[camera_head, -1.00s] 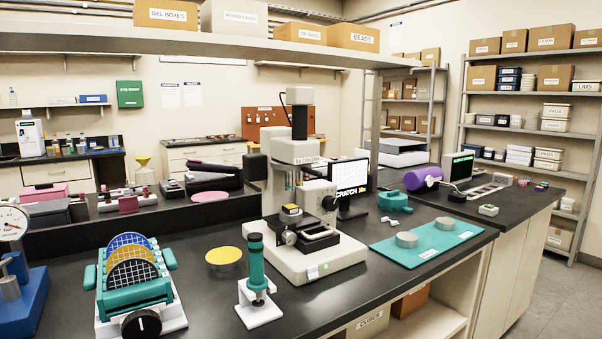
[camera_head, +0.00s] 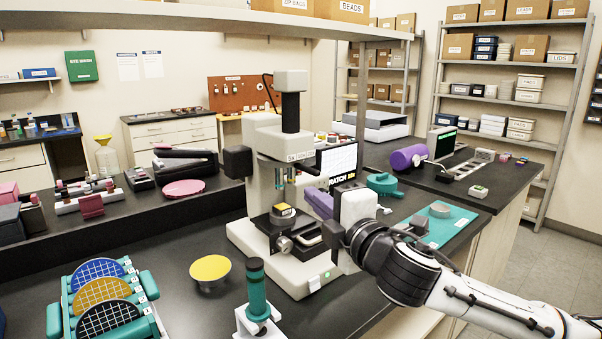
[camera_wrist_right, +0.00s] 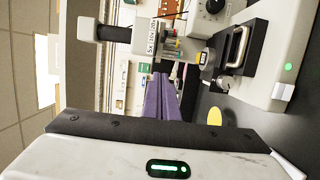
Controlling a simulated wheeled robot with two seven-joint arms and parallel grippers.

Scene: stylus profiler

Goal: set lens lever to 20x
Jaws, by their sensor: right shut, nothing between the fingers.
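The stylus profiler (camera_head: 262,146) is a white machine with a black column top, on the dark bench. Its head carries a 5x/10x/20x label (camera_head: 299,157), which also shows sideways in the wrist view (camera_wrist_right: 152,37). Coloured objectives (camera_wrist_right: 172,47) sit just below the label. I cannot make out the lens lever's position. My right gripper (camera_head: 318,203) has purple fingers, shut and empty, in front of and right of the profiler's head; in the wrist view the fingers (camera_wrist_right: 163,97) point toward the objectives with a visible gap. My left gripper is not in view.
A monitor (camera_head: 338,160) stands behind the gripper, with small yellow text that looks like 10x. The stage (camera_head: 283,212) is below the head. A teal stand (camera_head: 257,290), a yellow-topped disc (camera_head: 210,268) and a wafer rack (camera_head: 100,295) are at the front left. A teal mat (camera_head: 450,228) lies right.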

